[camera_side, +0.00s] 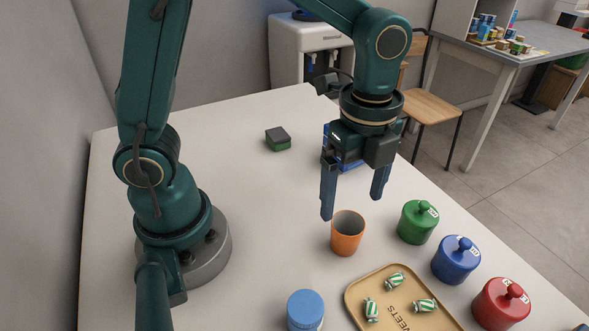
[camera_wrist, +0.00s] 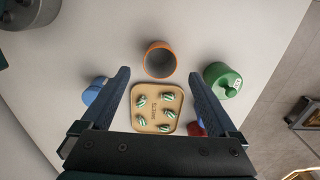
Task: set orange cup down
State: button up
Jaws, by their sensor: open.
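The orange cup (camera_side: 347,234) stands upright on the white table, open end up, with nothing seen inside. It also shows in the wrist view (camera_wrist: 160,60), beyond my fingertips. My gripper (camera_side: 352,205) is open and empty above the table, just above and behind the cup in the side view. Its two fingers hang apart and point down. In the wrist view the fingers (camera_wrist: 163,75) spread to either side of the cup's line, and I see no contact with it.
A tan sweets tray (camera_side: 352,297) holds several striped sweets. Green (camera_side: 417,222), blue (camera_side: 456,260) and red (camera_side: 501,304) lidded jars stand right of the cup. A blue-lidded jar (camera_side: 306,309) stands at the front. A dark green block (camera_side: 278,139) lies farther back.

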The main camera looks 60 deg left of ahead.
notch_tip(320, 180, up, 5)
jog(key=s+a+r+n+t, duration=0.1)
jog(key=s+a+n+t, duration=0.4)
jog(key=n, duration=1.3)
jog(key=s+a, duration=0.1)
jog(key=s, duration=0.2)
jog(key=shift+a+r+t, duration=0.15)
jog(key=shift+a+t, duration=0.1)
jog(key=shift+t, duration=0.05)
